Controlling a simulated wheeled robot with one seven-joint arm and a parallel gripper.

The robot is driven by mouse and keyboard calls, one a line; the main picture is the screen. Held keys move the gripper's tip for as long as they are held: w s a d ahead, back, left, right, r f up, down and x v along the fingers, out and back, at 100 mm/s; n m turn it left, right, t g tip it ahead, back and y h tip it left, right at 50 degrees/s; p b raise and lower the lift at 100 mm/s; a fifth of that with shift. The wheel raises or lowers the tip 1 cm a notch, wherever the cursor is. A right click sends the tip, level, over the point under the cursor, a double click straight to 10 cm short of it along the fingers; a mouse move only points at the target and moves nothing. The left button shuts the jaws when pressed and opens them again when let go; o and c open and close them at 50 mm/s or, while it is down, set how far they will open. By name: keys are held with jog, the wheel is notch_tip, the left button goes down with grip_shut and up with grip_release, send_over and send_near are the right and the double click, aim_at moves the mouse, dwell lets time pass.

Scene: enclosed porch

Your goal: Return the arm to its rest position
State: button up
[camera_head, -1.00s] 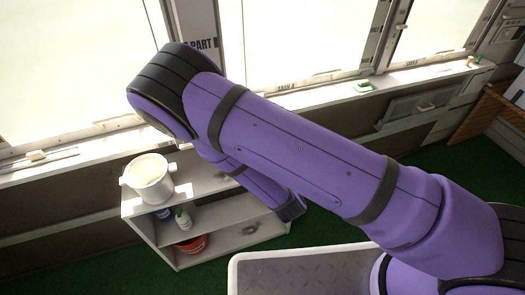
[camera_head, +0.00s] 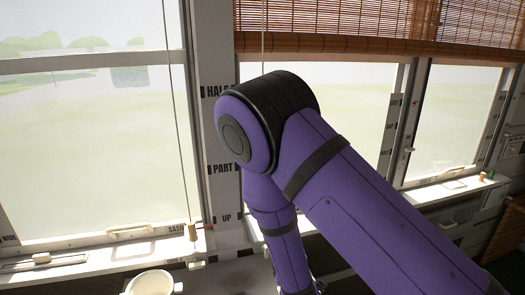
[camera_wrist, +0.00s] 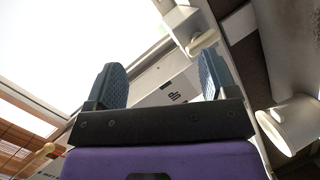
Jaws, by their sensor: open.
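My purple arm fills the middle and right of the head view, bent at a black elbow joint, with the forearm hanging down out of the bottom of the picture. My gripper is below the head view's edge. In the wrist view my gripper (camera_wrist: 160,88) shows two blue-grey ribbed fingers set wide apart. Nothing is between them, and the window frame lies beyond.
A white pot (camera_head: 152,283) stands at the bottom left; it also shows in the wrist view (camera_wrist: 290,125). A window sill (camera_head: 95,258) runs behind my arm. Tall windows, a hanging cord (camera_head: 178,120) and a bamboo blind (camera_head: 400,22) are above.

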jog(key=s+d+r+m+g, duration=0.1)
jog(key=d+r+m+g, duration=0.3)
jog(key=r, duration=0.8)
jog(key=s+d+r+m+g, duration=0.2)
jog(key=d+r+m, duration=0.4)
jog(key=r, duration=0.5)
jog(key=s+d+r+m+g, duration=0.1)
jog(key=s+d+r, duration=0.3)
jog(key=s, duration=0.4)
jog(key=s+d+r+m+g, duration=0.1)
jog(key=s+d+r, duration=0.4)
jog(key=s, duration=0.3)
jog(key=s+d+r+m+g+h, duration=0.1)
jog(key=s+d+r, duration=0.3)
jog(key=s, duration=0.4)
jog(key=shift+s+d+r+m+g, duration=0.3)
jog(key=shift+m, duration=0.3)
